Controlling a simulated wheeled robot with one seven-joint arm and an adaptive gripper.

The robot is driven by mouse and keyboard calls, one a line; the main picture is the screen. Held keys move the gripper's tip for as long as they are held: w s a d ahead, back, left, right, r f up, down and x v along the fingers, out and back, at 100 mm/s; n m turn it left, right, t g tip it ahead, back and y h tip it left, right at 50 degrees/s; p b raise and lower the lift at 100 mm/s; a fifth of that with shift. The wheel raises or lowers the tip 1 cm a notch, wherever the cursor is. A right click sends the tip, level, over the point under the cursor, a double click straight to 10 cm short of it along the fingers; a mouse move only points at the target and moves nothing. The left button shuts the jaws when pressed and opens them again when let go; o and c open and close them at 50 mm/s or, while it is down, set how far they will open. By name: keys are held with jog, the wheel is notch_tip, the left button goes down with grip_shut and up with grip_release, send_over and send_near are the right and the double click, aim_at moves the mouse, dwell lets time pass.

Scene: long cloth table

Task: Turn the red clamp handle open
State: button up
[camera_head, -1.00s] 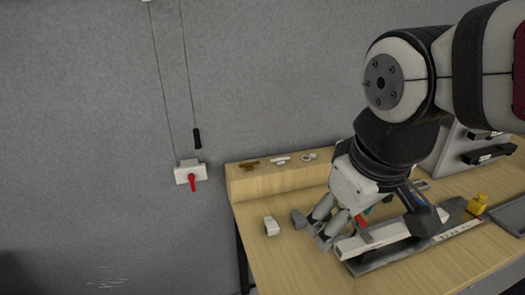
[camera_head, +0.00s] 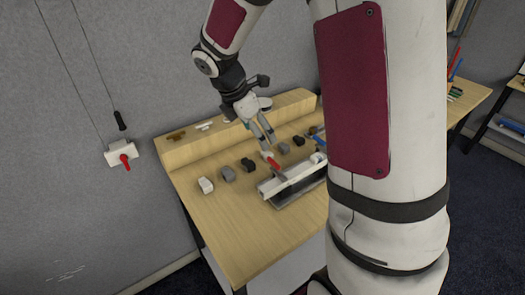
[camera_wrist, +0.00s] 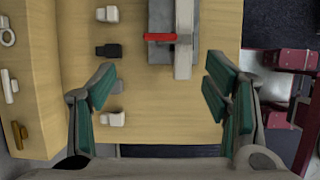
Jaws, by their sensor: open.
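The red clamp handle (camera_head: 273,162) is at the back left end of a pale bar-like clamp (camera_head: 283,181) on the wooden table. In the wrist view the red handle (camera_wrist: 160,37) lies crosswise over the clamp's near end, ahead of the gap between my fingers. My gripper (camera_head: 268,139) points down just behind the handle in the head view. No contact with the handle shows. My own arm hides the clamp's right side in the head view.
Several small blocks, including a white one (camera_head: 206,185) and a black one (camera_head: 248,165), stand left of and behind the clamp. A raised wooden ledge (camera_head: 190,150) runs along the back. A wall switch box with a red lever (camera_head: 124,160) hangs at left. The table's front left is clear.

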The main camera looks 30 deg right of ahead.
aim_at(273, 162)
jog(key=x, duration=1.3)
jog(key=shift+f+p, duration=0.15)
jog(key=shift+p, duration=0.2)
jog(key=c, duration=1.2)
